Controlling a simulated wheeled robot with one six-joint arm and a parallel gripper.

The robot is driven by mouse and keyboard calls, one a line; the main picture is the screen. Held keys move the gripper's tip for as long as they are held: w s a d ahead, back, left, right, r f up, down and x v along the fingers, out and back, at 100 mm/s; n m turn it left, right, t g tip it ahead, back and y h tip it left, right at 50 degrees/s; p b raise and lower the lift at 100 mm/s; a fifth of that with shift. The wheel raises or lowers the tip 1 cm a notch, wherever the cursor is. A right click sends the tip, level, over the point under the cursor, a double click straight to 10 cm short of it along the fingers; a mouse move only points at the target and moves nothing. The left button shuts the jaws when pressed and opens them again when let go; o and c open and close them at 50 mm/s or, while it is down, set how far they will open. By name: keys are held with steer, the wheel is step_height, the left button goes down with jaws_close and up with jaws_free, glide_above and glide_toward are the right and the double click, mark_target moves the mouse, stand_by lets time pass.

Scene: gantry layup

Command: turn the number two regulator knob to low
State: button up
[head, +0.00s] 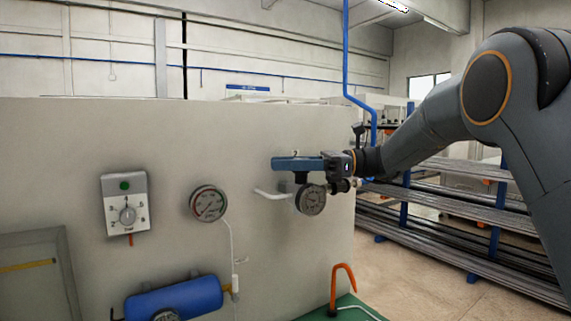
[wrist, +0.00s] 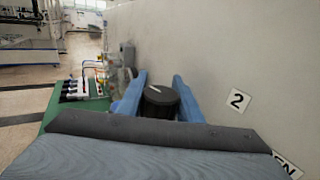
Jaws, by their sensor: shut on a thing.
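The black regulator knob (wrist: 160,100) stands out from the pale panel, between the two blue fingers of my gripper (wrist: 161,94) in the wrist view. A white pointer line shows on its face. The fingers are shut on it. A white label with "2" (wrist: 237,100) is on the panel beside it. In the head view, my gripper (head: 298,163) is at the panel's right part, and its blue fingers hide most of the knob. A round gauge (head: 311,200) hangs just below. The low mark cannot be made out.
A second gauge (head: 208,203) and a white dial box (head: 127,204) are on the panel to the left. A blue cylinder (head: 175,299) and an orange hook (head: 343,283) are lower down. Pipe racks (head: 450,215) stand to the right. Another label (wrist: 287,165) is partly cut off.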

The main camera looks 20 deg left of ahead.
steer(key=shift+s+d+n+g+h+p, duration=0.15)
steer(key=shift+s+n+g+h, duration=0.1)
steer(key=shift+n+g+h, duration=0.6)
steer(key=shift+s+d+n+g+h+p, duration=0.2)
steer(key=shift+n+g, duration=0.45)
steer(key=shift+g, duration=0.6)
steer(key=shift+a, duration=0.1)
steer(key=o, duration=1)
steer(key=shift+o, duration=0.2)
